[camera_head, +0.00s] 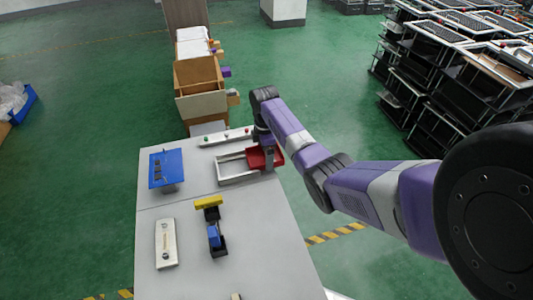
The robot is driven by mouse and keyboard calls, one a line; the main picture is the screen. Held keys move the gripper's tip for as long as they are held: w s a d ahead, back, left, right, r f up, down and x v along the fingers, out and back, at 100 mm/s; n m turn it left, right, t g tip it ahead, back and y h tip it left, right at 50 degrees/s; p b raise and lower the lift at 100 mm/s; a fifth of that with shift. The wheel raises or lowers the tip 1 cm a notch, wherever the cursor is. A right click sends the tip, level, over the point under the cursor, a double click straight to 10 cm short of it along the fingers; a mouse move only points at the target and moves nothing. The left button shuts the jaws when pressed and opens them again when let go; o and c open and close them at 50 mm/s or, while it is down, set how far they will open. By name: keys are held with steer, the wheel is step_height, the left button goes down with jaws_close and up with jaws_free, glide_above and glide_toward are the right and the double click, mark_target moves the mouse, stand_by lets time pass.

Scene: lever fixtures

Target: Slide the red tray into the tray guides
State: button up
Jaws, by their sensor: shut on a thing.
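The red tray (256,160) is near the far right edge of the grey table, at the right side of the pale tray guides (236,180). It appears to overlap the right part of the guides; how far it sits inside them I cannot tell. My gripper (267,146) points down at the tray from above and is shut on it. The fingertips and their contact with the tray are too small and partly hidden to see well. The left part of the guides is empty.
A panel with small coloured buttons (225,137) lies just behind the guides. A blue panel (166,168) stands at the left. A yellow-and-blue lever fixture (213,235) and a pale plate (166,244) are nearer. The front right of the table (265,245) is clear.

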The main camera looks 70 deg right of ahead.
mark_target(258, 160)
steer(key=shift+w+a, duration=0.85)
steer(key=shift+w, duration=0.2)
steer(key=o, duration=1.2)
steer(key=shift+c, duration=0.2)
step_height(258, 160, up, 8)
steer(key=shift+b, duration=0.45)
steer(key=shift+d, duration=0.1)
steer(key=shift+c, duration=0.4)
